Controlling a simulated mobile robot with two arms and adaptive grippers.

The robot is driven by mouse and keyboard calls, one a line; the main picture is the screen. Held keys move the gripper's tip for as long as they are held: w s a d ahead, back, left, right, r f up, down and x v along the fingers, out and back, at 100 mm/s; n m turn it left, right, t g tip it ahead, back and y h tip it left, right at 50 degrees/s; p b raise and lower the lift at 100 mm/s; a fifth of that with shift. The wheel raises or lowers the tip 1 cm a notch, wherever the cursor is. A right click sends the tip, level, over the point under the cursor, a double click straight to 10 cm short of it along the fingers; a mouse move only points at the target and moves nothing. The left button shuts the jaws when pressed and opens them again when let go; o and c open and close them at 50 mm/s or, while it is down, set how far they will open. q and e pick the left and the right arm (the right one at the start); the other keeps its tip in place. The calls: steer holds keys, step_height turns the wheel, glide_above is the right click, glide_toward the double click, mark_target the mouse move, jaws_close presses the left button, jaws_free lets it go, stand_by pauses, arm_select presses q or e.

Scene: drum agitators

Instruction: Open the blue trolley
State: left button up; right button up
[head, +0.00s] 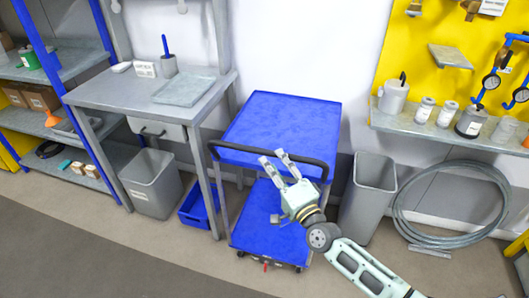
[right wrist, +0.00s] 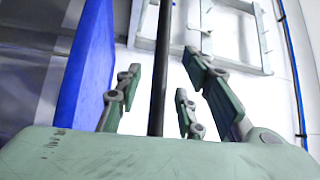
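The blue trolley (head: 290,118) stands against the wall in the middle of the head view. It has a blue top, a lower blue shelf (head: 262,228) and a black handle bar (head: 235,148) along its front edge. My right gripper (head: 273,157) is at the handle, its fingers open and pointing toward the trolley. In the right wrist view the black bar (right wrist: 159,60) runs upright between the spread fingers (right wrist: 158,85), with gaps visible on both sides. The trolley's blue side (right wrist: 86,70) shows at left there. My left gripper is not in view.
A grey bin (head: 368,192) stands close to the trolley's right. At left are a grey workbench (head: 125,95), another grey bin (head: 152,182) and a blue crate (head: 195,207). The floor in front is clear.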

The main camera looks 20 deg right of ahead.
mark_target(264, 152)
steer(key=x, duration=0.6)
steer(key=shift+w, duration=0.1)
steer(key=shift+c, duration=0.2)
jaws_close()
